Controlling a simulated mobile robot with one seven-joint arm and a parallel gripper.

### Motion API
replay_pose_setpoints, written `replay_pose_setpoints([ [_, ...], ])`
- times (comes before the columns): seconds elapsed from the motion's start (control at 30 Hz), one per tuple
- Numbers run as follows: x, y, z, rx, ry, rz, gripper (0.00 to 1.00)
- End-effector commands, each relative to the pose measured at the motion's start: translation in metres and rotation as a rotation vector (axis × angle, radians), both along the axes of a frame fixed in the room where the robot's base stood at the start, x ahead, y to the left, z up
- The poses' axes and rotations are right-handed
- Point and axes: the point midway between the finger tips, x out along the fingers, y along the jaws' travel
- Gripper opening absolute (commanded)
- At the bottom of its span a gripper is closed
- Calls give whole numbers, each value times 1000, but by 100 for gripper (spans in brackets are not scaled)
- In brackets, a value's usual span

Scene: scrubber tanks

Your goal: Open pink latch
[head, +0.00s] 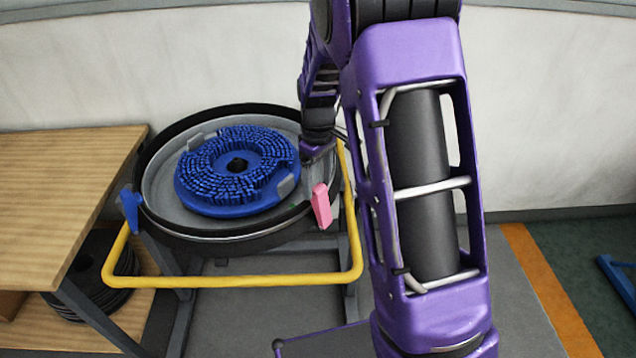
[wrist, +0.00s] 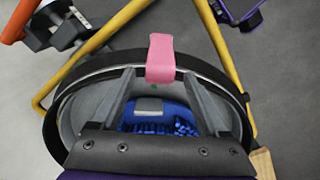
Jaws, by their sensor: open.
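The pink latch (head: 321,206) sits on the front right rim of the round black tank (head: 222,243). In the wrist view the pink latch (wrist: 160,58) lies across the tank's rim, at the top centre. My gripper (wrist: 159,76) is open, with its two grey fingers spread left and right of the latch's lower end and nothing held between them. In the head view my gripper (head: 317,152) is over the tank's right side, just behind the latch, and partly hidden by my arm. I cannot tell whether a finger touches the latch.
A blue round brush (head: 235,180) lies inside the tank. A blue latch (head: 131,209) is on the left rim. A yellow rail (head: 235,281) runs around the front. A wooden table (head: 60,185) stands close on the left. A wall is behind; grey floor is open in front.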

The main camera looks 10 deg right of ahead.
Motion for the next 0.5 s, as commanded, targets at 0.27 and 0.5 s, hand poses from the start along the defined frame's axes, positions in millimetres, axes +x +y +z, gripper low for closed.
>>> replay_pose_setpoints([
  [0.27, 0, 0, -7, 0, 0, 0, 78],
  [0.5, 0, 0, -7, 0, 0, 0, 54],
])
